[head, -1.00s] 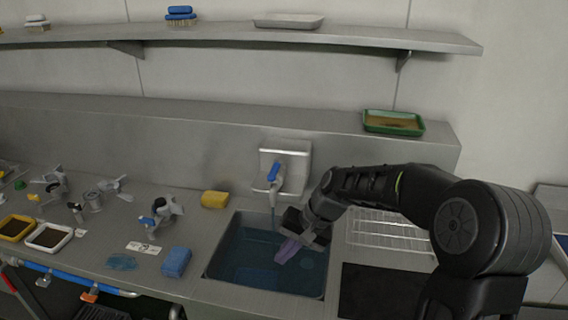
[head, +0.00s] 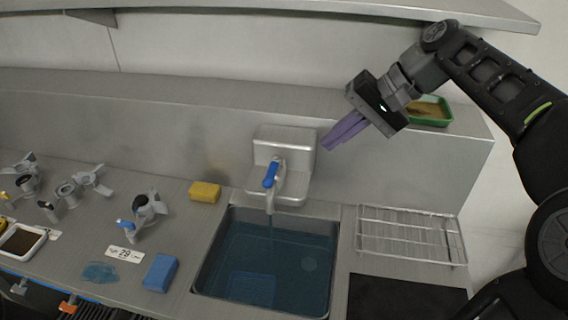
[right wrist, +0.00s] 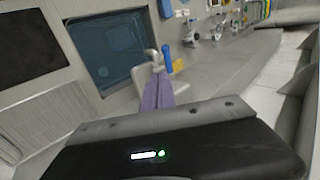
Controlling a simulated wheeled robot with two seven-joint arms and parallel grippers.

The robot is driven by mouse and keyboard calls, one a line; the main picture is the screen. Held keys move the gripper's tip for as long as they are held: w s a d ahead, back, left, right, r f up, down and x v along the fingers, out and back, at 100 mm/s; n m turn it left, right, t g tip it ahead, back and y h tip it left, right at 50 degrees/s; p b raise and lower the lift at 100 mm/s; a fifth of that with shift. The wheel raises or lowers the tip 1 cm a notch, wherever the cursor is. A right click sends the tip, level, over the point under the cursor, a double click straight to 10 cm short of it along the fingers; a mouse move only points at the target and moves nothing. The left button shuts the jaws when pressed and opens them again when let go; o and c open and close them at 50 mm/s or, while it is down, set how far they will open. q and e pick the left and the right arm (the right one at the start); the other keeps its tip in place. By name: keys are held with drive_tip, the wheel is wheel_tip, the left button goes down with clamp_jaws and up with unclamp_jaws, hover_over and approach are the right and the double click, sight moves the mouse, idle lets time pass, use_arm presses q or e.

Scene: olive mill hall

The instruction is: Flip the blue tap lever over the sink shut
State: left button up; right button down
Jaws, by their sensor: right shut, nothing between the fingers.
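The blue tap lever (head: 270,174) sits on a grey tap fixed to a metal wall plate (head: 284,146) above the sink (head: 210,262). A thin stream of water seems to run from the spout into the sink, which holds bluish water. My right gripper (head: 331,143) has purple fingers, shut and empty, up and to the right of the lever and apart from it. In the right wrist view the blue lever (right wrist: 167,60) shows just beyond the fingertips (right wrist: 157,78). My left gripper is not in view.
A wire rack (head: 410,236) and a black mat (head: 405,298) lie right of the sink. A yellow sponge (head: 204,192) and a blue sponge (head: 160,272) lie left of it. A green tray (head: 432,112) stands on the ledge behind my right arm. A shelf (head: 400,10) runs above.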

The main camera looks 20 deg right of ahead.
drive_tip(key=b, duration=0.7)
approach(273, 177)
drive_tip(key=p+x, duration=0.1)
drive_tip(key=x, duration=0.5)
drive_tip(key=shift+a+f, duration=0.1)
drive_tip(key=shift+f, duration=0.05)
